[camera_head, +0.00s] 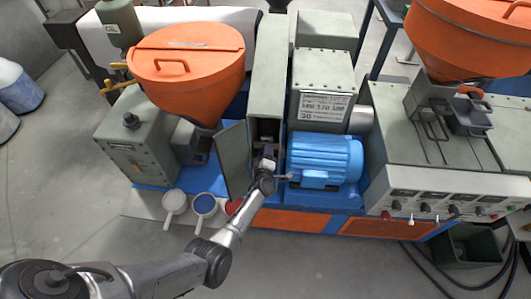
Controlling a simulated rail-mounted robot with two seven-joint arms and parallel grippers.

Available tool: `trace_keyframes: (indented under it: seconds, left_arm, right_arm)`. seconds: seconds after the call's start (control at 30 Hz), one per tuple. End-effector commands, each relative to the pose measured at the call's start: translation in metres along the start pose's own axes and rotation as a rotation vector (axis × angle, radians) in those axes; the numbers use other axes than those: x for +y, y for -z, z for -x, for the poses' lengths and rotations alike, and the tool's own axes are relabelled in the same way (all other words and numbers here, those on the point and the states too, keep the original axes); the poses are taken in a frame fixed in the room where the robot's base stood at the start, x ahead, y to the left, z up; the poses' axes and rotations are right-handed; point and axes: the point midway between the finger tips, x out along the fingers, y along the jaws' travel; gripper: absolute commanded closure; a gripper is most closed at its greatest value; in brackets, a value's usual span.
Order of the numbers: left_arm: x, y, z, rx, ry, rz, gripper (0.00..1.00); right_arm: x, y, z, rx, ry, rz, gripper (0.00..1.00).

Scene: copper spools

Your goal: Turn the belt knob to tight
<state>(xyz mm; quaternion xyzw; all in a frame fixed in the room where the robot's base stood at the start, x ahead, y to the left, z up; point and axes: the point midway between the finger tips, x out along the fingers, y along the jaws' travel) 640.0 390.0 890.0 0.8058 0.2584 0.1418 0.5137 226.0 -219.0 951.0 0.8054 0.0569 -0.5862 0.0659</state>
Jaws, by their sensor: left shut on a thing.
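My left arm comes in from the lower left. Its gripper (264,161) reaches into the open front of the tall narrow grey-green belt housing (268,80), left of the blue motor (325,158). The housing's door (233,160) stands open on the left side. The gripper is shut on the belt knob inside the opening. The knob is hidden by the gripper and wrist, so its turn position cannot be read. My right gripper is not in view.
An orange hopper (190,60) stands left of the housing. White, blue and red scoops (205,205) sit on the ledge below the door, close to my forearm. A control panel (440,200) with several knobs is at the right. Open floor lies at the lower left.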

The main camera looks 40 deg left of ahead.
Motion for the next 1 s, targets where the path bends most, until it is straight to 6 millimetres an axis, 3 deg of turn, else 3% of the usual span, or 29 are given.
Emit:
trace_keyframes:
  seconds: [0.63, 0.67, 0.9, 1.0]
  left_arm:
    - [-0.0009, -0.0001, 0.0002, 0.001, 0.001, -0.041, 0.80]
    - [-0.0009, -0.0001, 0.0002, 0.001, 0.001, -0.042, 0.53]
    - [-0.0006, 0.0001, 0.0000, 0.002, 0.000, -0.040, 0.31]
    - [-0.0004, 0.0002, 0.0000, 0.002, 0.000, -0.040, 0.31]
  right_arm:
    - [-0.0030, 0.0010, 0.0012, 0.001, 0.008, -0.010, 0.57]
    - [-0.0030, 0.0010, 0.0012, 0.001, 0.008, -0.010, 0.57]
    - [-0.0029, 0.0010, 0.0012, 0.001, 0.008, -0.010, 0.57]
    - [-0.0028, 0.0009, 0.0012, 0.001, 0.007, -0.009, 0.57]
